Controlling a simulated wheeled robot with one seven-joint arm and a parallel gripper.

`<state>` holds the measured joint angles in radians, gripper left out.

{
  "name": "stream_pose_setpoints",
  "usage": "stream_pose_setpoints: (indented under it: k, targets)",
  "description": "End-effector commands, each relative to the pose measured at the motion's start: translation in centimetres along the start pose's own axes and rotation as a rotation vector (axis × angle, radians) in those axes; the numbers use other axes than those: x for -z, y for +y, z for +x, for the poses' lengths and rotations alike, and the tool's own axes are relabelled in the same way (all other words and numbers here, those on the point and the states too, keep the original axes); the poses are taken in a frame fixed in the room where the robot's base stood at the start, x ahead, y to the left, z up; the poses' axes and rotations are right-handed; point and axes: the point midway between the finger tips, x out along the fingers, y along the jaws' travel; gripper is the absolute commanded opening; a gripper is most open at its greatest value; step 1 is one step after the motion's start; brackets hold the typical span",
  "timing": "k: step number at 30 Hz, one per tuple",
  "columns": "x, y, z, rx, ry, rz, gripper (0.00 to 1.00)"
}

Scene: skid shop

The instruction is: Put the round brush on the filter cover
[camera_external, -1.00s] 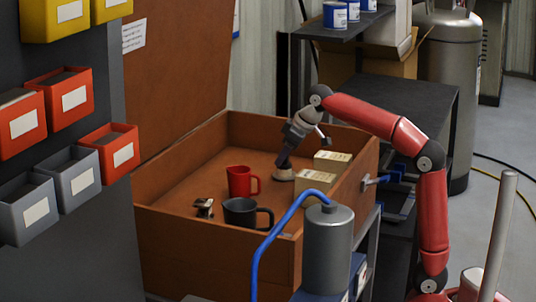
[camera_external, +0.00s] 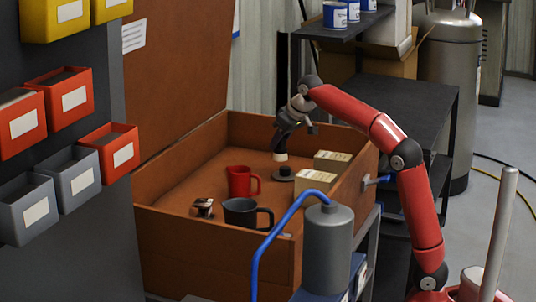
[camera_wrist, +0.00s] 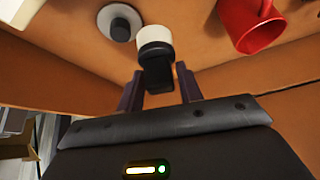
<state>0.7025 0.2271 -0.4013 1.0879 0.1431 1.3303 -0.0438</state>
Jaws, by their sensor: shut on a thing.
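My gripper (camera_external: 284,137) is inside the open brown chest, shut on the round brush (camera_external: 280,157). The brush has a pale bristle end and a black handle; in the wrist view the brush (camera_wrist: 155,42) points away from my fingers (camera_wrist: 158,88), pale end outermost.
The chest (camera_external: 215,270) has raised walls and an upright lid (camera_external: 178,60). A red mug (camera_external: 241,181), a black mug (camera_external: 242,213) and a small metal item (camera_external: 203,207) stand left of the disc. Two cream boxes (camera_external: 332,161) (camera_external: 314,186) are close at its right.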

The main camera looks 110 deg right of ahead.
Motion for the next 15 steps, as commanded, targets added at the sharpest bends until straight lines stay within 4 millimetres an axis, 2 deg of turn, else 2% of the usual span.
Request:
stream_pose_setpoints:
  k: [3, 6, 11, 15]
  targets:
    - [1.9, 2.9, -0.6, -0.054, 0.005, 0.072, 0.13]
    - [2.8, 4.5, -1.1, -0.088, 0.007, 0.114, 0.13]
    - [3.3, 5.6, -1.2, -0.114, 0.008, 0.144, 0.13]
    - [2.5, 5.8, 0.1, -0.115, 0.006, 0.148, 0.13]
